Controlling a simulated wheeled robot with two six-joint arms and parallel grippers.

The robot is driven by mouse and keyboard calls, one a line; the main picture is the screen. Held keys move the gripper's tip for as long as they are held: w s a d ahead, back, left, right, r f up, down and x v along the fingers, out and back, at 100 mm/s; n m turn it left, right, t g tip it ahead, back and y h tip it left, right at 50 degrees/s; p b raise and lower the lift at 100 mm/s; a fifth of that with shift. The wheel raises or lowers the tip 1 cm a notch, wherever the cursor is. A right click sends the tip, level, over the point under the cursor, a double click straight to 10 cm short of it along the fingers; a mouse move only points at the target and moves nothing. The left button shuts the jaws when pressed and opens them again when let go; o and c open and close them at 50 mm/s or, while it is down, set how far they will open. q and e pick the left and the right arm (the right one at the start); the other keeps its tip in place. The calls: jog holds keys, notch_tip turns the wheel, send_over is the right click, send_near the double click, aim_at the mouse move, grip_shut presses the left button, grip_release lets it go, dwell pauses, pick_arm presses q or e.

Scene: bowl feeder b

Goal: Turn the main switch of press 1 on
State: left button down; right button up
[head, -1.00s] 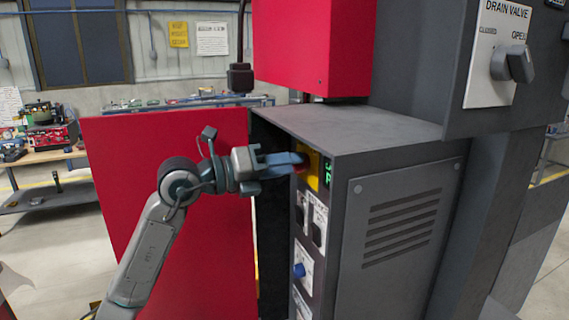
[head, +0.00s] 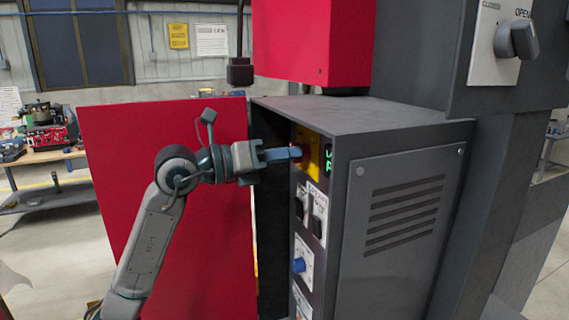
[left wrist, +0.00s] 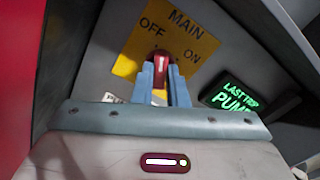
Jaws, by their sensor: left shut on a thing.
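The main switch is a small red handle (left wrist: 161,64) on a yellow plate (left wrist: 196,42) marked MAIN, OFF and ON. The handle stands upright in the left wrist view, its top end toward the OFF mark. The yellow plate (head: 313,155) also shows in the head view, high on the front of the grey cabinet (head: 400,190). My left gripper (head: 297,153) reaches it from the left. Its two blue fingers (left wrist: 161,78) are shut on the red handle, one on each side. The handle's lower part is hidden between them. My right gripper is not in view.
A green lit display (left wrist: 236,96) sits beside the plate. Below are black switches (head: 318,218) and a blue knob (head: 299,265). An open red door (head: 105,180) stands left behind my arm.

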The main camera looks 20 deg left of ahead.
pick_arm(q)
jog(key=shift+m+b, duration=3.8)
jog(key=shift+m, duration=3.6)
jog(key=c, duration=1.4)
grip_release()
jog(key=shift+c, duration=0.2)
